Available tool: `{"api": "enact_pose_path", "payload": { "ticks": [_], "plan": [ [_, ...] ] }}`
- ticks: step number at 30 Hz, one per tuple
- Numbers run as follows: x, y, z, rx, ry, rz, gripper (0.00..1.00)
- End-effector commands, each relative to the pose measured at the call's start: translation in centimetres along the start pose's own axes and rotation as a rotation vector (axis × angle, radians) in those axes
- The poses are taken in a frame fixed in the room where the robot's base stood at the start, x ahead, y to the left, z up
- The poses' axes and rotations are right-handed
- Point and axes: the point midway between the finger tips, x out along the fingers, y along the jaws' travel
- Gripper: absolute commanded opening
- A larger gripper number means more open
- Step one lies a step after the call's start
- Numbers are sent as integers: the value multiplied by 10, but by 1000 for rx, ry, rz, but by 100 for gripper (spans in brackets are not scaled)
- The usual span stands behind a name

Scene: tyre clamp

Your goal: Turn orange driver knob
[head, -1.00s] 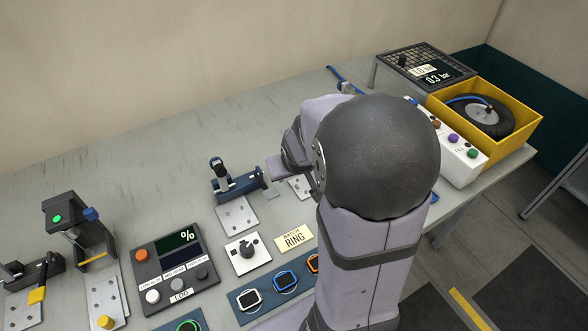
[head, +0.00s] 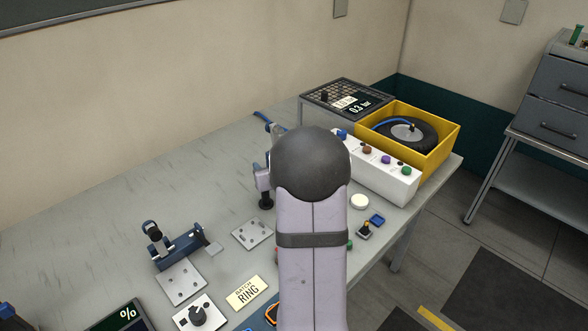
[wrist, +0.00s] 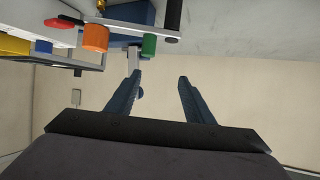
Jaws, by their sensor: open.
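An orange knob (wrist: 95,37), a short cylinder, hangs from a fixture at the upper left of the wrist view. A green knob (wrist: 149,44) is to its right. My gripper (wrist: 160,76) is open and empty, its two dark blue fingers apart, with the orange knob beyond and left of the left fingertip. A pale bar (wrist: 134,58) shows close to the left fingertip; I cannot tell whether they touch. In the head view my arm hides the gripper's fingers, and I cannot pick out the orange knob there.
A white box with coloured knobs (head: 378,175) stands right of my arm, beside a yellow tray (head: 447,142) holding a tyre (head: 425,133). A blue clamp on a plate (head: 178,248) and a "RING" card (head: 248,292) are left. The back left of the table is clear.

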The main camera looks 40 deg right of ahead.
Motion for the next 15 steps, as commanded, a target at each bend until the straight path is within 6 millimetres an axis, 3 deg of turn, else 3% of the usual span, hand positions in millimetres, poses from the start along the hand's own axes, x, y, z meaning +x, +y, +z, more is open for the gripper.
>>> {"api": "enact_pose_path", "payload": {
  "ticks": [1, 3, 7, 9, 15],
  "plan": [
    [10, 27, 4, 29, 67, 7, 48],
    [16, 55, -2, 59, 172, -4, 48],
    [17, 97, 5, 83, 330, -36, 48],
    [18, 110, 22, 63, 381, -57, 48],
    [18, 115, 50, -16, 423, -91, 48]
  ]
}}
